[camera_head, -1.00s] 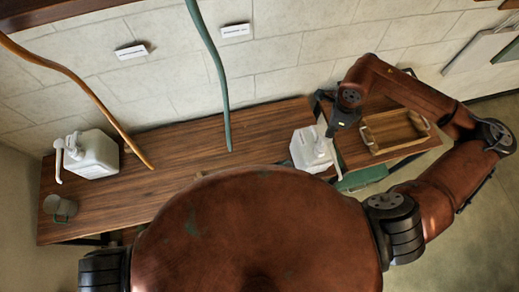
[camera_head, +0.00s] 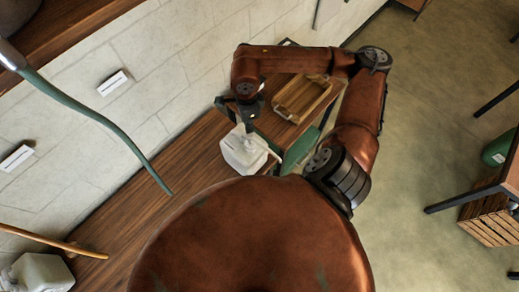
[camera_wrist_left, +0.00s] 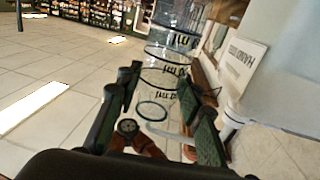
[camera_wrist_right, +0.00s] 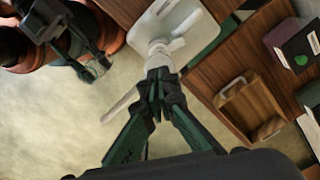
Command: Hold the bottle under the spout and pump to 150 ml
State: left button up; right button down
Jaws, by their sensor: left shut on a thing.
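A white pump container (camera_head: 243,150) stands on the wooden counter, with its white spout (camera_wrist_right: 121,104) pointing down-left in the right wrist view. My right gripper (camera_head: 247,118) is directly above its pump head; in the right wrist view its fingertips (camera_wrist_right: 158,78) are together over the white pump neck (camera_wrist_right: 158,52). My left gripper (camera_wrist_left: 158,88) is shut on a clear bottle (camera_wrist_left: 165,52) with dark printed fill lines, and the white container stands to its right in that view. The left gripper also shows at upper left in the right wrist view (camera_wrist_right: 88,60). Liquid level in the bottle is not readable.
A wooden tray (camera_head: 302,97) lies on the counter's end beyond the container. A second white container (camera_head: 38,272) stands at lower left. A green hose (camera_head: 110,120) and an orange-brown hose (camera_head: 50,239) hang near the wall. A wooden crate (camera_head: 492,222) stands at right.

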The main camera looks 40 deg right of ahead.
aim_at(250, 135)
pick_arm(q)
jog(key=d, duration=0.7)
jog(key=shift+w+d+r, duration=0.35)
jog(key=shift+r, duration=0.05)
jog(key=shift+a, duration=0.1)
dwell(0.7)
pick_arm(e)
jog(key=shift+f, duration=0.15)
jog(key=shift+f, duration=2.9)
jog(key=shift+r, duration=2.7)
